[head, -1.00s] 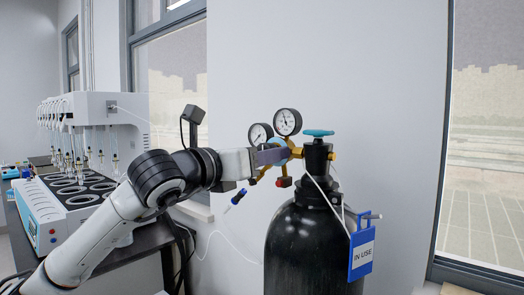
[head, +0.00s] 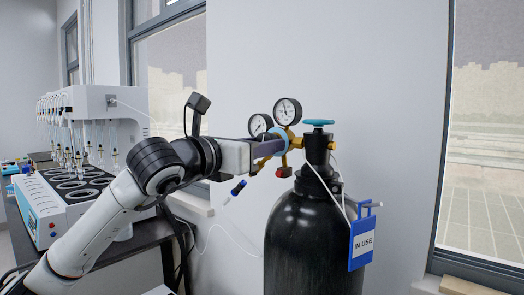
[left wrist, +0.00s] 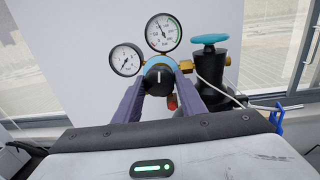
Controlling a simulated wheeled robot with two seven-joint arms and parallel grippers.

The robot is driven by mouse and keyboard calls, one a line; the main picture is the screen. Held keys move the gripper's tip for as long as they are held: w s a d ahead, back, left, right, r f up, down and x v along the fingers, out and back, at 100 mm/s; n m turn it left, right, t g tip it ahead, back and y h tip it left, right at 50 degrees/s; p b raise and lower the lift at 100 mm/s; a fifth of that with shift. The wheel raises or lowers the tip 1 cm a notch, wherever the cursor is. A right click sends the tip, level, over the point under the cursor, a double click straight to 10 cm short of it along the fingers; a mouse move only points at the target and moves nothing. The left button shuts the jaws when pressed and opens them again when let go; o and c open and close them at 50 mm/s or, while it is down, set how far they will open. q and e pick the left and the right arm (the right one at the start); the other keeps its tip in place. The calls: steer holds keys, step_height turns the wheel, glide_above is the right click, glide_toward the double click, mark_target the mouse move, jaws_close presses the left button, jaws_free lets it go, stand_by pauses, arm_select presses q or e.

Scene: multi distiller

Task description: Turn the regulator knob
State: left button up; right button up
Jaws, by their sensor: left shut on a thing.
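The regulator has a black knob (left wrist: 158,78) with a white mark and a light blue ring around it. Two round gauges stand above it, the larger (head: 288,111) and the smaller (head: 260,124). My left gripper (head: 272,147) reaches in from the left at the regulator. In the left wrist view its two purple-grey fingers (left wrist: 158,84) close on the knob from both sides. The knob is hidden behind the fingers in the head view. My right gripper is not in view.
The black gas cylinder (head: 310,235) stands below the regulator, with a teal valve wheel (head: 319,122) and a blue "IN USE" tag (head: 363,243). A white distiller (head: 100,108) stands on a dark bench at left. A wall is behind.

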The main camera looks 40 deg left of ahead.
arm_select(q)
steer(key=m+h+b, duration=0.1)
steer(key=m, duration=1.2)
steer(key=m+b, duration=0.1)
steer(key=m, duration=1.2)
steer(key=shift+a+h, duration=0.15)
steer(key=shift+h, duration=0.25)
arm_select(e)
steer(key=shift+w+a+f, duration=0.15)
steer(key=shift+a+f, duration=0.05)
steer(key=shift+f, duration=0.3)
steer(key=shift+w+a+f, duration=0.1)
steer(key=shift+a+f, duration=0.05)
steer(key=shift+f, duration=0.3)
